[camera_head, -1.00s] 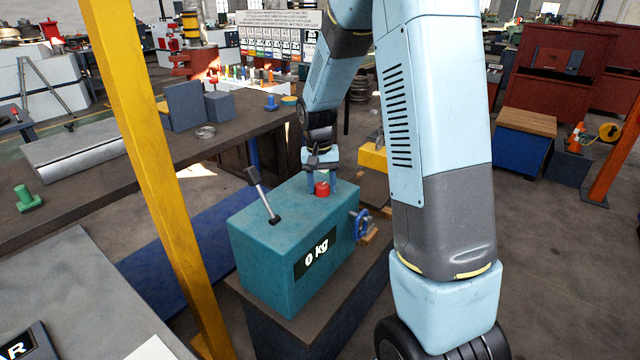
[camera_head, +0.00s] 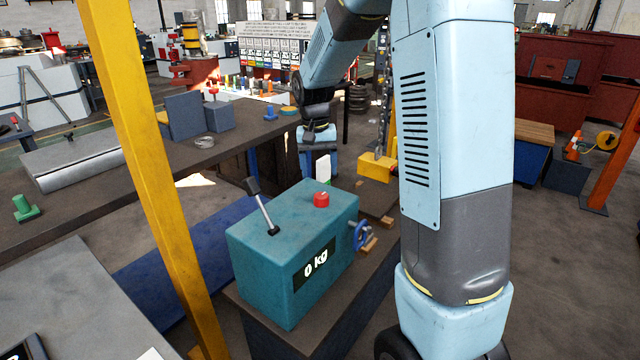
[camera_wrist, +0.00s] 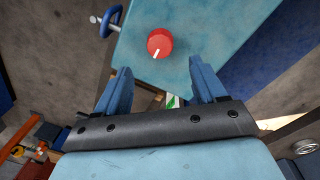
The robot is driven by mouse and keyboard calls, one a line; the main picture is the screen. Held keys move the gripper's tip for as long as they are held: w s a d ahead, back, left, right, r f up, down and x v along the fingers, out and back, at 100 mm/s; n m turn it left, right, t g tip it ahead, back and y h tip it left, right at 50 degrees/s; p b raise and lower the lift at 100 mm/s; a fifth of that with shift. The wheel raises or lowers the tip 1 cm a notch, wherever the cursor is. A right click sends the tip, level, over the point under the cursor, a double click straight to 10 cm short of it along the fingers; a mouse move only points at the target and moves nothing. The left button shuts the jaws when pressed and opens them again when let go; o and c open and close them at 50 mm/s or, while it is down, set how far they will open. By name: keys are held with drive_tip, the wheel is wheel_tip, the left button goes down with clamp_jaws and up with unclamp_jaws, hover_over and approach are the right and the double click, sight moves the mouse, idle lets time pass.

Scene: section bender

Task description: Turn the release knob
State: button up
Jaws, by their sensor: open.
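The red round knob (camera_head: 321,199) stands on top of the teal box (camera_head: 260,255) that reads "0 kg". In the wrist view the knob (camera_wrist: 159,42) shows a white mark on its face, pointing toward the lower left. My gripper (camera_head: 318,168) is behind the box in the head view, apart from the knob. Its two blue fingers (camera_wrist: 160,72) are spread with nothing between them; in the wrist view the knob lies just past their tips. The head view shows the fingertips only small.
A black-handled lever (camera_head: 262,208) rises from the box top, left of the knob. A blue handwheel (camera_head: 359,235) sits on the box's right side. A yellow post (camera_head: 150,170) stands at left. A white-and-green piece (camera_head: 323,168) shows behind the box.

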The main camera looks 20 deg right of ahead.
drive_tip(key=shift+a+r, duration=0.15)
drive_tip(key=shift+r, duration=2.55)
drive_tip(key=s+r+n+t, duration=0.1)
drive_tip(key=s+r+t, duration=0.2)
drive_tip(key=s, duration=1.1)
drive_tip(key=s+r+n+t, duration=0.2)
drive_tip(key=s+r, duration=0.3)
drive_tip(key=s, duration=0.9)
drive_tip(key=shift+s+d+t+y, duration=0.2)
drive_tip(key=shift+d+t+y, duration=0.15)
drive_tip(key=shift+t+y, duration=0.05)
drive_tip(key=shift+c, duration=0.5)
